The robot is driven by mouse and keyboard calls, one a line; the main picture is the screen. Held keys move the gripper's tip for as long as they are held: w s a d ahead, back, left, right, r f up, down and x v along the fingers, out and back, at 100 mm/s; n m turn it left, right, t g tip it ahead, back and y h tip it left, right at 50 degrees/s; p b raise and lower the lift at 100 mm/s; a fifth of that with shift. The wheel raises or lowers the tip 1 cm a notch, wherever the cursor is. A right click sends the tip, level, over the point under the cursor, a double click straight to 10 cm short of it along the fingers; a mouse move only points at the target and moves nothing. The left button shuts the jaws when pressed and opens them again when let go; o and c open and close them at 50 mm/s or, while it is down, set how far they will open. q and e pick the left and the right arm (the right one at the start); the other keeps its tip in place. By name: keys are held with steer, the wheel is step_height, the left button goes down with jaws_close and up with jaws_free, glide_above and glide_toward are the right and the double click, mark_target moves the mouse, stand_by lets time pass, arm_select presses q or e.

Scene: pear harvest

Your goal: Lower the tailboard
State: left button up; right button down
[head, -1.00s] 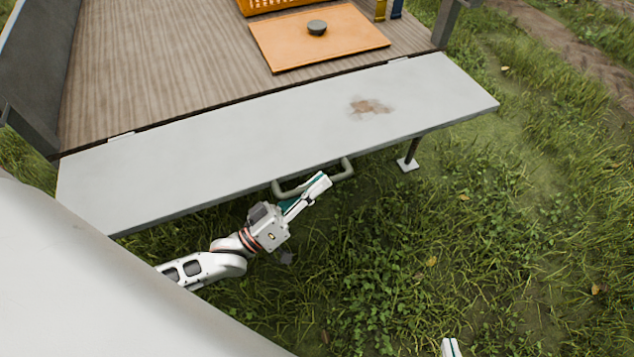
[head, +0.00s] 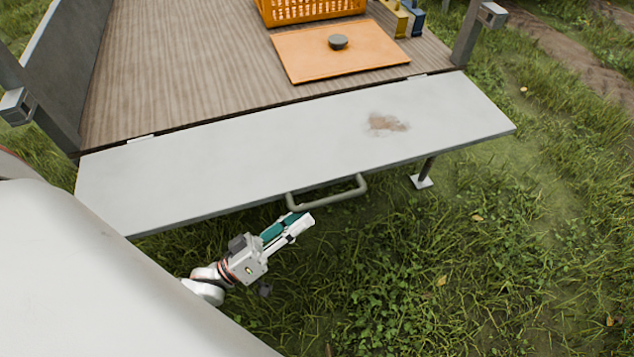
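The tailboard (head: 270,158) is a long pale grey panel with a brownish smudge near its right part. It is folded down and lies roughly level with the wooden bed, meeting it along the hinge line. A grey-green bar handle (head: 330,199) sticks out from the middle of its outer edge. My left gripper (head: 300,222) is just below and left of the handle in the head view, apart from it in the picture. A teal finger pad shows beside a white finger, and it looks open and empty. My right gripper is not in view.
The wooden bed (head: 180,80) carries an orange crate (head: 310,10), an orange board (head: 350,60) with a dark round knob, and yellow and blue items at the back. Dark posts stand at both bed corners. A support leg (head: 424,172) stands under the tailboard's right part. Grass surrounds it.

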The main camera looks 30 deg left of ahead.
arm_select(q)
steer(key=shift+v, duration=1.7)
